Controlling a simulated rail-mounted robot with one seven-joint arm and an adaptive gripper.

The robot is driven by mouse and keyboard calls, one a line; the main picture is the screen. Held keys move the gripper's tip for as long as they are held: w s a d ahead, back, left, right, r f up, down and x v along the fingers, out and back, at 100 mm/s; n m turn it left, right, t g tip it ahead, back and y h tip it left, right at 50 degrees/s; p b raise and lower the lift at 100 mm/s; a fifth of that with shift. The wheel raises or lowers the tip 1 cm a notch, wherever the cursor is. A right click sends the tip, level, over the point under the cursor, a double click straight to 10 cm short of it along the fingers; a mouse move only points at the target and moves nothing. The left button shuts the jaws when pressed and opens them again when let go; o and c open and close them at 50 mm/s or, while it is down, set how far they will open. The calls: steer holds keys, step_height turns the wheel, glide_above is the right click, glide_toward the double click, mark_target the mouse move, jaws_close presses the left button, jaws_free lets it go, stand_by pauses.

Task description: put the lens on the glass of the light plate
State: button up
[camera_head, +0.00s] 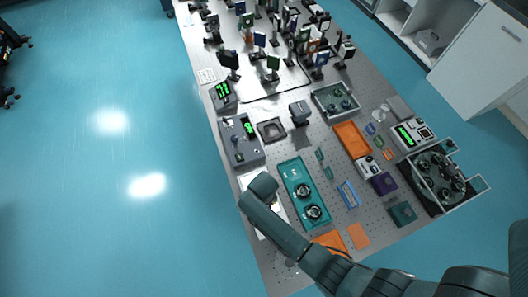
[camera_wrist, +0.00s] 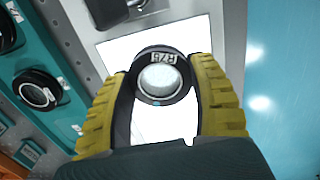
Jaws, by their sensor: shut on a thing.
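The lens (camera_wrist: 161,78) is a round clear glass in a black ring with a small white label. It is between the yellow ribbed fingers of my gripper (camera_wrist: 160,84), which is shut on it. The light plate's glowing white glass (camera_wrist: 124,47) shows behind and below the lens in the wrist view. In the head view, the light plate (camera_head: 245,181) is mostly covered by my arm, and the fingers and lens are hidden. The lens overlaps the glass in the wrist view; I cannot tell whether they touch.
A teal tray (camera_head: 293,174) with two black-ringed round parts lies right of the light plate. A grey instrument box (camera_head: 241,151) stands beyond the plate, with a black square holder (camera_head: 271,130) nearby. The table's left edge is close to the plate.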

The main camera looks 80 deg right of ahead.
steer(key=o, duration=1.2)
steer(key=shift+f, duration=0.1)
steer(key=shift+c, duration=0.2)
step_height(320, 180, up, 12)
steer(key=p, duration=0.1)
steer(key=shift+r, duration=0.2)
steer(key=shift+w, duration=0.1)
